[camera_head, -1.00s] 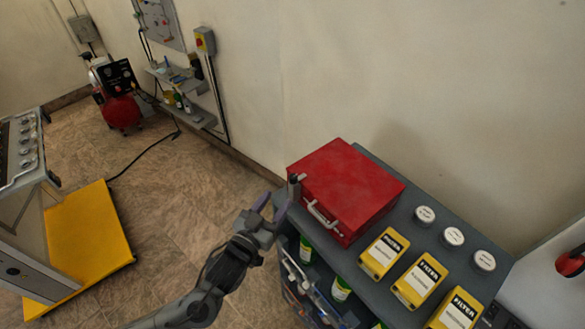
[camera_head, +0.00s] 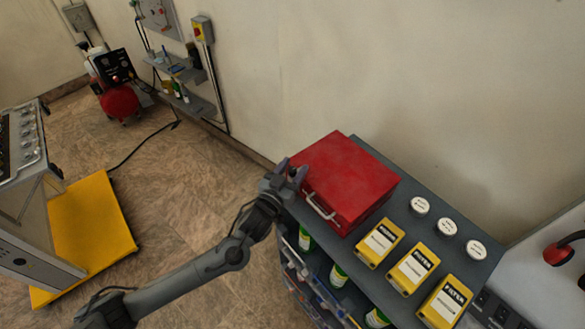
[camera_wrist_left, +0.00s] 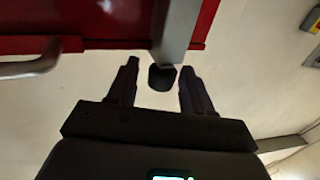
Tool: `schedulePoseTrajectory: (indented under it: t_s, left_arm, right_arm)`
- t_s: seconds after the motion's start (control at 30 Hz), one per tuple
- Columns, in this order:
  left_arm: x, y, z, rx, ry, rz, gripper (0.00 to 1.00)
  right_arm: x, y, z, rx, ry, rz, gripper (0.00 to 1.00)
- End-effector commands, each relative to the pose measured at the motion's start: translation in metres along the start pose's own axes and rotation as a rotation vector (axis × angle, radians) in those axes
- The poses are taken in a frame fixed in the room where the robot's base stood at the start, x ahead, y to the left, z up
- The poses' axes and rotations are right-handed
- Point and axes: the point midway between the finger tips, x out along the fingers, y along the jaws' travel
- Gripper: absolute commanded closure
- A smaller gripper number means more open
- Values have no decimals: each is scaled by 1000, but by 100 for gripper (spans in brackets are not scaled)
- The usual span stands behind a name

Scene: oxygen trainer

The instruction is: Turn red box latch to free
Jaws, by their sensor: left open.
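The red box (camera_head: 347,178) sits on top of the grey cart, its pale handle (camera_head: 320,206) on the side toward my left arm. My left gripper (camera_head: 287,171) is at the box's left corner, by the latch. In the left wrist view the red box (camera_wrist_left: 85,20) fills the top left, with the handle (camera_wrist_left: 28,66) at the left edge. A grey latch bar (camera_wrist_left: 175,30) with a dark end (camera_wrist_left: 162,77) reaches down between the open fingers (camera_wrist_left: 158,88). Whether the fingers touch it I cannot tell. My right gripper is out of view.
Yellow filter boxes (camera_head: 380,243) and white-lidded round containers (camera_head: 447,226) stand on the grey cart top (camera_head: 400,190) to the right of the red box. Green bottles (camera_head: 338,276) stand on the shelf below. A wall is behind the cart; the floor to the left is open.

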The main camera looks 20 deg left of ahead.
Motion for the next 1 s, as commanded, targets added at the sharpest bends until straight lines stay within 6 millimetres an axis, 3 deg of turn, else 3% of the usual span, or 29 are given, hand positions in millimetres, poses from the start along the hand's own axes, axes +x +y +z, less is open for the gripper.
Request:
schedulePoseTrajectory:
  t_s: [0.13, 0.47, 0.77, 1.0]
  left_arm:
    - [0, 0, 0, 0, 0, 0, 49]
    - [0, 0, 0, 0, 0, 0, 98]
    - [0, -2, 0, 3, -1, 37, 98]
    - [0, -2, 1, 4, 0, 170, 98]
  right_arm:
    - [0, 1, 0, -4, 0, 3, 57]
    - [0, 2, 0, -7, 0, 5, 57]
    - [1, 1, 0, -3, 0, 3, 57]
    - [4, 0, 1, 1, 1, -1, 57]
